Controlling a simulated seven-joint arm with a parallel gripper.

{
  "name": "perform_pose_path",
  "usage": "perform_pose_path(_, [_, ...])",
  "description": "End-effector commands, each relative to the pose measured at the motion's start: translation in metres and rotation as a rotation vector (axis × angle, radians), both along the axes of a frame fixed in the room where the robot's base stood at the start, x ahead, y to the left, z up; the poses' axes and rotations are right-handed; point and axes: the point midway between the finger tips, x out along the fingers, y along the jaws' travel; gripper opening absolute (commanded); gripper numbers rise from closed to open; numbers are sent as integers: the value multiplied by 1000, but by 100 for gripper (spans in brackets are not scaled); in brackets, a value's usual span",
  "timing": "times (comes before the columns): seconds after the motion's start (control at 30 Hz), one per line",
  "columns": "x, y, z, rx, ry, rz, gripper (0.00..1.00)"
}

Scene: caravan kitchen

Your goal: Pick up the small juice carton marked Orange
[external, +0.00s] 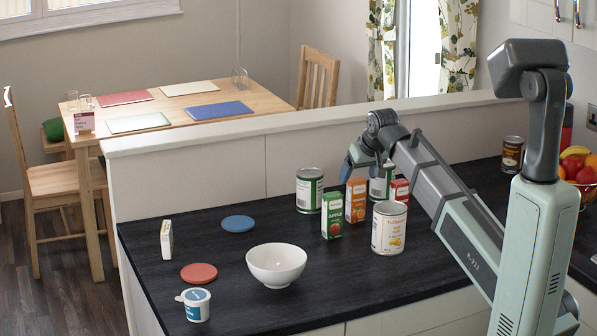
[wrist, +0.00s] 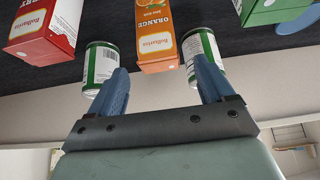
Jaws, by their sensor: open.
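The small orange carton (external: 355,201) stands upright on the dark counter, between the green apple carton (external: 332,215) and a red carton (external: 400,190). In the wrist view the orange carton (wrist: 157,38), with "Orange" lettering, lies ahead of the gap between my fingers. My gripper (external: 366,160) is above and close to the orange carton in the external view. In the wrist view my gripper (wrist: 160,80) is open, its two blue fingers apart with nothing between them. The exact distance to the carton is hard to tell.
Green-and-white cans (external: 309,190) stand behind the cartons, one partly hidden by my arm. A white bowl (external: 276,265), a yogurt tub (external: 195,304) and red (external: 199,273) and blue (external: 238,223) discs lie left, with free counter between.

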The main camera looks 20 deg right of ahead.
Motion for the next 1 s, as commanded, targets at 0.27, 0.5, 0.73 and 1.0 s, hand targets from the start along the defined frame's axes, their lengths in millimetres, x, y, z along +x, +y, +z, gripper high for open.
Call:
perform_pose_path(0.27, [5,0,-9,0,2,0,81])
perform_pose_path(0.5, [16,-1,-33,0,3,0,81])
perform_pose_path(0.73, [27,0,-49,0,1,0,81])
perform_pose_path(1.0, [27,0,-48,0,0,0,75])
